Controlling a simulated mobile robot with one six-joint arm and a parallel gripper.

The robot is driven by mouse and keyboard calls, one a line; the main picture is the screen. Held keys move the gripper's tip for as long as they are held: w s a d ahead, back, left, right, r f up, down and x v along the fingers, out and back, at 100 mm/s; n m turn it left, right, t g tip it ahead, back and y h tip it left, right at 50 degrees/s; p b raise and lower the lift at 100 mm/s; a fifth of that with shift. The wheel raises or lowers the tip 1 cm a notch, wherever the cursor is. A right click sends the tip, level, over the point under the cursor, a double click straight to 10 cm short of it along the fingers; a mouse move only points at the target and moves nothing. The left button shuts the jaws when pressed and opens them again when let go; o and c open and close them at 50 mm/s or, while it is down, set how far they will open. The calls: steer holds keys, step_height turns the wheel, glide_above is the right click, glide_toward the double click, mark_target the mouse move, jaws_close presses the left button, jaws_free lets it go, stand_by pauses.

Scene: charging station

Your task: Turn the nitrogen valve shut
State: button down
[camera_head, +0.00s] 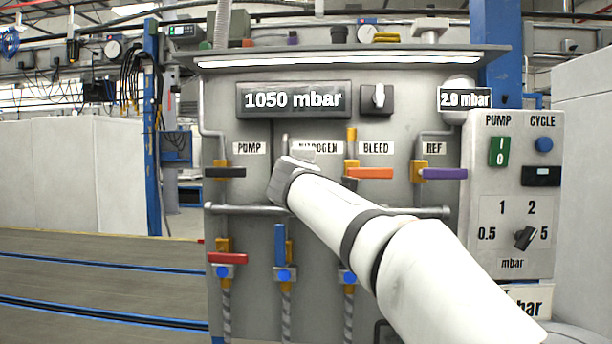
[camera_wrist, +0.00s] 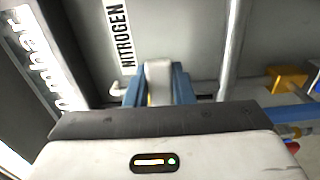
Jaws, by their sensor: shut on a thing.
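The nitrogen valve's light grey handle (camera_wrist: 158,78) shows in the wrist view between the two blue fingers of my gripper (camera_wrist: 158,92). The fingers are shut on it. The NITROGEN label (camera_wrist: 118,38) is just to the upper left of the handle in that view. In the head view my arm reaches in from the lower right. My gripper and wrist there hide the nitrogen valve and part of its label (camera_head: 318,148). The handle's full angle cannot be told.
The pump valve (camera_head: 225,172) has a black handle, the bleed valve (camera_head: 370,173) an orange one and the ref valve (camera_head: 443,174) a purple one. A horizontal pipe (camera_head: 245,209) runs below. Lower valves have a red handle (camera_head: 228,258) and a blue handle (camera_head: 280,245). The display (camera_head: 293,99) reads 1050 mbar.

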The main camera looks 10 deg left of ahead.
steer(key=c, duration=1.2)
jaws_free()
steer(key=shift+c, duration=0.2)
steer(key=shift+s, duration=0.1)
steer(key=s+d+b, duration=0.1)
steer(key=s, duration=0.6)
steer(key=shift+s, duration=0.25)
